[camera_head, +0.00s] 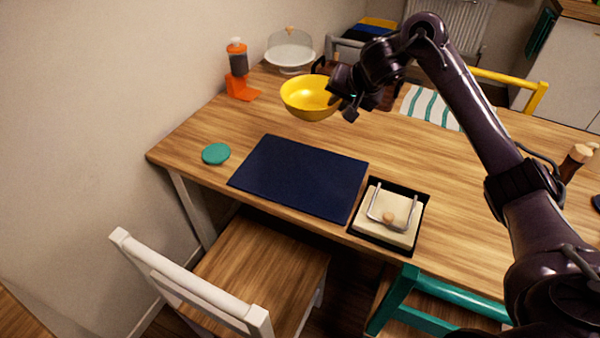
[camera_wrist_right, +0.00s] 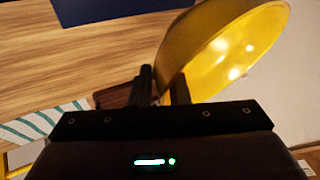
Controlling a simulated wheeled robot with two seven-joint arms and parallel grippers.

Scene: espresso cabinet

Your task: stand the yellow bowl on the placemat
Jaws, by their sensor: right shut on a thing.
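The yellow bowl (camera_head: 309,98) is in my right gripper (camera_head: 341,102), which is shut on its right-hand rim. The bowl is at the back of the table, with its open side up and slightly tilted. I cannot tell exactly how high above the table it is. In the right wrist view the bowl (camera_wrist_right: 225,50) fills the upper right, its wall between the two fingers (camera_wrist_right: 163,88). The dark blue placemat (camera_head: 300,177) lies flat and bare at the table's front edge, nearer to the viewer than the bowl. My left gripper is not in view.
A teal coaster (camera_head: 216,154) lies left of the placemat. A dark tray with a cream napkin holder (camera_head: 388,214) stands at its right. An orange dispenser (camera_head: 238,72) and a glass-domed cake stand (camera_head: 290,50) stand behind. A striped cloth (camera_head: 430,106) lies at the back right.

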